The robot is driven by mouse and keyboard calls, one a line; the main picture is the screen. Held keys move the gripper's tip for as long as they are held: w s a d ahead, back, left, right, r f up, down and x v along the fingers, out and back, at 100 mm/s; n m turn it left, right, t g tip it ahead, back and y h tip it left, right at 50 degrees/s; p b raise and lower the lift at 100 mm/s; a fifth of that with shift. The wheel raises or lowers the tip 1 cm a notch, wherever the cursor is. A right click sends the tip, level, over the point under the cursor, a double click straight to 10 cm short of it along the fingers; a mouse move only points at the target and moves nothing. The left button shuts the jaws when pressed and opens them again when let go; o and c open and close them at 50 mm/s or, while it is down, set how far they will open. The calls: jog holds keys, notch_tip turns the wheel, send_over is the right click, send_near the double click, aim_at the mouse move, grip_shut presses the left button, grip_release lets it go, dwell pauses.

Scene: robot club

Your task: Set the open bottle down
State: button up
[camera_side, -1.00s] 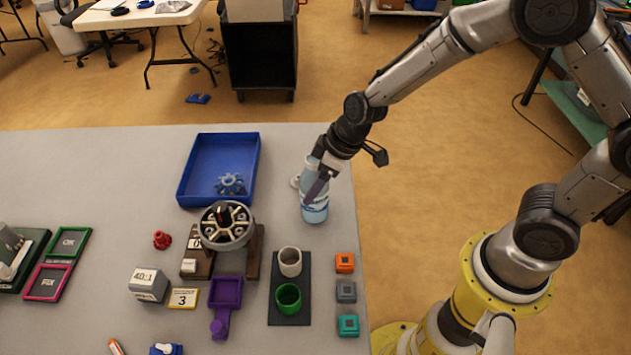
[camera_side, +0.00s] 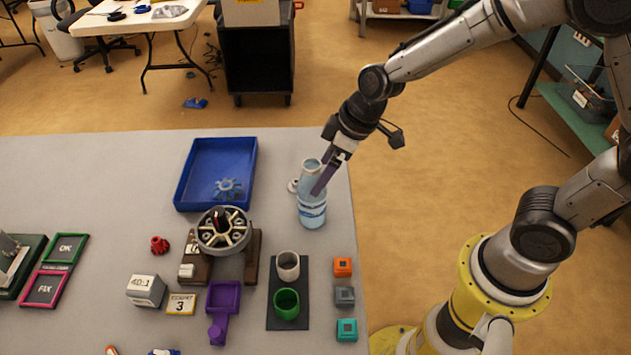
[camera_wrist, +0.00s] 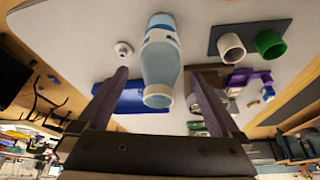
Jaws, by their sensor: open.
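The open bottle (camera_side: 312,207) is clear blue with a pale label band. It stands upright on the grey table near the right edge, its uncapped mouth facing up. My gripper (camera_side: 322,184) is just beside and above the bottle's upper right side in the side view, fingers slanting down. In the wrist view the bottle (camera_wrist: 161,62) shows whole between the spread fingers of my gripper (camera_wrist: 162,100), with clear gaps on both sides. The gripper is open and holds nothing. A small white cap-like piece (camera_wrist: 123,49) lies on the table beside the bottle.
A blue tray (camera_side: 183,190) holding a gear is left of the bottle. A wheel on a brown stand (camera_side: 223,231), a dark mat (camera_side: 287,323) with white and green cups, and several coloured blocks are nearer the front. The table's right edge is close to the bottle.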

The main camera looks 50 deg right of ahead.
jog(key=s+d+r+m+t+h, duration=0.1)
jog(key=s+d+r+m, duration=0.35)
jog(key=s+r, duration=0.85)
jog(key=s+d+r+m+h, duration=0.1)
jog(key=s+d, duration=0.3)
jog(key=s, duration=0.3)
jog(key=shift+s+d+r+t, duration=0.2)
jog(key=shift+s+d+t, duration=0.05)
jog(key=shift+s+t, duration=0.05)
